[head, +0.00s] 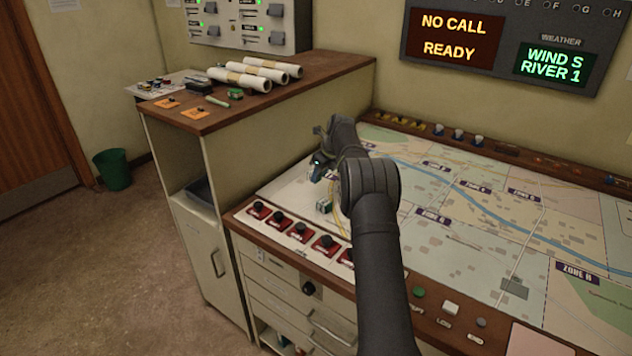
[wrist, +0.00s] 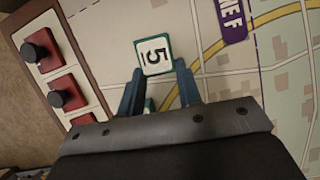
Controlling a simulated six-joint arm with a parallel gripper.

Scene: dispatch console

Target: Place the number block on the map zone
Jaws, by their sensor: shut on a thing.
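The number block (wrist: 152,55), white-faced with a black 5 and a green border, sits at the tips of my gripper's two blue fingers in the wrist view. My gripper (wrist: 158,72) is shut on it. In the head view my gripper (head: 318,168) is over the left part of the map (head: 455,205), and the block there is too small to make out clearly.
A purple zone label (wrist: 231,18) lies right of the held block in the wrist view. My arm hides part of the map.

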